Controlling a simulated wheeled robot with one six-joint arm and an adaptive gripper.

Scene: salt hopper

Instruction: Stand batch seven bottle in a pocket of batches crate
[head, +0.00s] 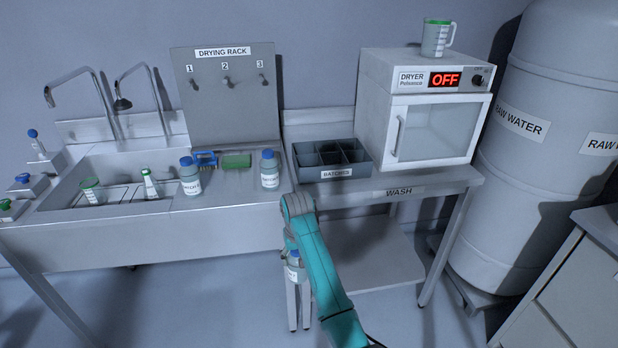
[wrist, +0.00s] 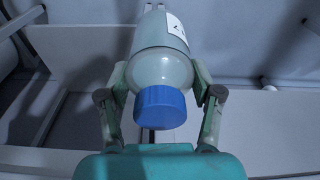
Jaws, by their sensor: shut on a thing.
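My gripper (wrist: 160,85) is shut on a pale bottle with a blue cap (wrist: 162,62), gripping it around the sides below the cap. The batches crate (head: 338,173) is a dark blue-grey box with several pockets on the table, beyond and above my gripper. The pockets that I can see into look empty.
Two blue-capped bottles (head: 190,180) (head: 270,172) stand on the sink's edge, with a brush (head: 206,159) and a green sponge (head: 236,161) between them. The dryer (head: 432,120) stands right of the crate, reading OFF. The raw water tank (head: 550,140) is further right.

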